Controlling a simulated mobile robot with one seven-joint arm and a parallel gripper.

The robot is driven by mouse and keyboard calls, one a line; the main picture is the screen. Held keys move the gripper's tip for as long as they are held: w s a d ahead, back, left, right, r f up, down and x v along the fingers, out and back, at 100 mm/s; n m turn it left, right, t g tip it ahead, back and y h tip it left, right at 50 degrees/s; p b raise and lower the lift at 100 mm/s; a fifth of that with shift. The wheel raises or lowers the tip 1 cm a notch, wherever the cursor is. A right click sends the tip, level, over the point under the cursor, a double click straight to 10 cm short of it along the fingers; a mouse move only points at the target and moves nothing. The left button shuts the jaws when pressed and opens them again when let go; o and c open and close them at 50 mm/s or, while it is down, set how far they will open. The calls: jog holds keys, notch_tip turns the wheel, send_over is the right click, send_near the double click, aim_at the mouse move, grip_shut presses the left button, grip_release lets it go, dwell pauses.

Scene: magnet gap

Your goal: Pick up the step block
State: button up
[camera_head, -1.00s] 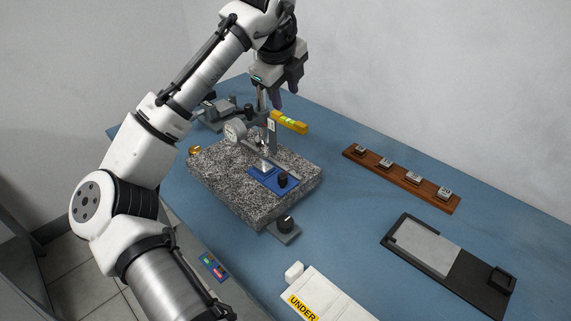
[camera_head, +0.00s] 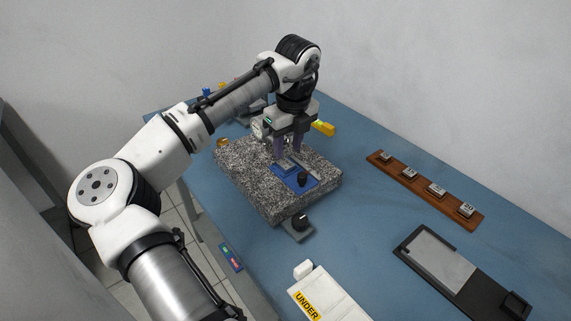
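My gripper (camera_head: 289,154) points down over the speckled granite plate (camera_head: 245,168), with its two purplish fingers apart. The fingertips are at the back edge of a blue pad (camera_head: 311,188) on the plate. A small grey metal piece (camera_head: 292,165) shows on the pad right by the fingertips. It may be the step block, but its steps are too small to make out. I cannot tell whether the fingers touch it. A dark knob (camera_head: 302,179) stands on the pad in front. The dial gauge (camera_head: 257,130) is mostly hidden behind my gripper.
A grey base with a black knob (camera_head: 299,222) sits at the plate's front corner. A yellow level (camera_head: 323,128) lies behind. A wooden rack (camera_head: 411,183) with several small blocks, a black tray (camera_head: 413,243) and a white box marked UNDER (camera_head: 333,298) are to the right and front.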

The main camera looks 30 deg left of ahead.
aim_at(286, 163)
jog(key=shift+w+a+f+p, duration=0.1)
jog(key=shift+f+p, duration=0.1)
jog(key=shift+f, duration=0.65)
jog(key=shift+s+a+f+p, duration=0.15)
jog(key=shift+f+p, duration=0.1)
jog(key=shift+f, duration=0.6)
jog(key=shift+w+a+f+p, duration=0.1)
jog(key=shift+w+f+p, duration=0.1)
jog(key=shift+f, duration=0.65)
grip_shut()
jog(key=shift+r, duration=0.15)
